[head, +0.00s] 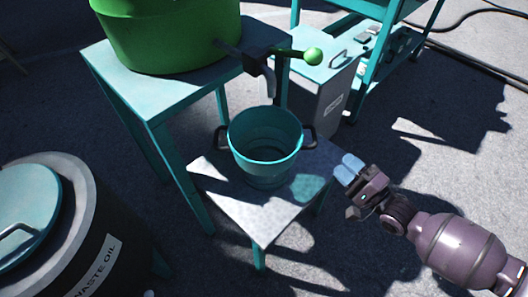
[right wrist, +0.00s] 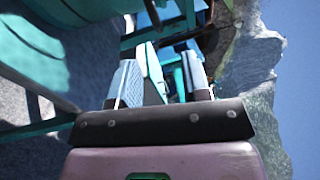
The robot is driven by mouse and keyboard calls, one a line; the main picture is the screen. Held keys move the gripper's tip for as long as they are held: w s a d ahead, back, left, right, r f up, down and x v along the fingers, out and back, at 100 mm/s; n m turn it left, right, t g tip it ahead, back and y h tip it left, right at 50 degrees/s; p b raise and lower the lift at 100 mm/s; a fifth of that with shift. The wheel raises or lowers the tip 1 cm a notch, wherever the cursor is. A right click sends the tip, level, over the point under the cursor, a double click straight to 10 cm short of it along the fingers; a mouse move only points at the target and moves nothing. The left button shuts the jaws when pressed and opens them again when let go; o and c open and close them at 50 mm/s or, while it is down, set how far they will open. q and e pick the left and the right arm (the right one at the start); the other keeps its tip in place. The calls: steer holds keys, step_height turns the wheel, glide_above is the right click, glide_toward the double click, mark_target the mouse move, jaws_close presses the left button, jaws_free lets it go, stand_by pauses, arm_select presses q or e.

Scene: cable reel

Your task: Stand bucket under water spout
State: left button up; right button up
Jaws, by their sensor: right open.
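The teal bucket (head: 266,150) stands upright on a low metal stand (head: 235,202), with a dark handle on each side. The water spout (head: 268,82) with a green-knobbed lever (head: 312,56) comes from the green tank (head: 165,35). The spout's mouth shows just above the bucket's far rim. My right gripper (head: 349,170) is open and empty, right of the bucket and apart from it, by the stand's right corner. Its fingers show in the right wrist view (right wrist: 160,82), with a large teal curved surface at upper left. My left gripper is not in view.
A teal table (head: 150,108) bears the green tank. A waste oil drum (head: 90,230) stands at lower left. A grey bin (head: 332,85) and a teal cart (head: 385,45) stand behind. Open pavement lies to the right, with dark cables (head: 475,65) farther back.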

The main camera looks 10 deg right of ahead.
mark_target(315, 137)
steer(key=shift+m, duration=0.3)
steer(key=x, duration=0.3)
steer(key=b+x, duration=0.1)
steer(key=x, duration=0.6)
steer(key=shift+w+d+f+b, duration=0.15)
steer(key=shift+w+f+b, duration=0.25)
steer(key=shift+w, duration=0.1)
steer(key=shift+w+a+r, duration=0.2)
steer(key=shift+w+r, duration=0.05)
steer(key=shift+w, duration=0.05)
jaws_close()
